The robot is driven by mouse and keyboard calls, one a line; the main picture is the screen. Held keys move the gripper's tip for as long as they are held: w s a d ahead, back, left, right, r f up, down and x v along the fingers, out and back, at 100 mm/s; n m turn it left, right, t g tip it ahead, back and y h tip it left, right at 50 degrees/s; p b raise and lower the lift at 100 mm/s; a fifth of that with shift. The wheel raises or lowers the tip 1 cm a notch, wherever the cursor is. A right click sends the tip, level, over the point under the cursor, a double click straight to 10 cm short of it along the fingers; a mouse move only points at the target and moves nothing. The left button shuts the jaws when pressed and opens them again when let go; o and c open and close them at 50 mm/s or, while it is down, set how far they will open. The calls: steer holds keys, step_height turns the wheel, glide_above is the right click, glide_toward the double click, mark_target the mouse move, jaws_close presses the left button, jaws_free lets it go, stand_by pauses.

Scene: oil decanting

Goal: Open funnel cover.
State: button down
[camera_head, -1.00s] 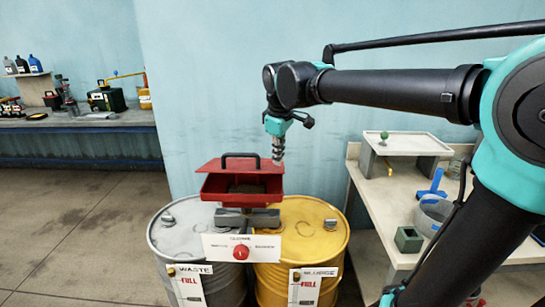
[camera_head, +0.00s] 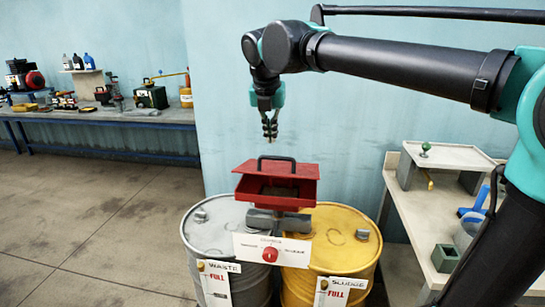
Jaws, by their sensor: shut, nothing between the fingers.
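The red funnel (camera_head: 277,198) is a square box above the two drums, with a dark inside partly showing. Its red cover (camera_head: 243,167) has a black bar handle (camera_head: 277,159) standing up on it. The cover lies at the funnel's top; how far it is raised cannot be told from this angle. My gripper (camera_head: 271,139) points down above the handle, slightly to its left in the picture. Its fingers are shut and empty, apart from the handle.
A grey waste drum (camera_head: 222,235) and a yellow sludge drum (camera_head: 345,240) stand under the funnel, with a white selector panel (camera_head: 250,248) and red knob in front. A side table (camera_head: 405,218) stands at right. A long workbench (camera_head: 120,117) is at back left. The floor at left is clear.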

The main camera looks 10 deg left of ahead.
glide_above(272, 172)
steer(key=f, duration=0.9)
steer(key=shift+s+d+f, duration=0.1)
steer(key=shift+s+f, duration=0.1)
steer(key=shift+s, duration=0.05)
steer(key=shift+r, duration=0.1)
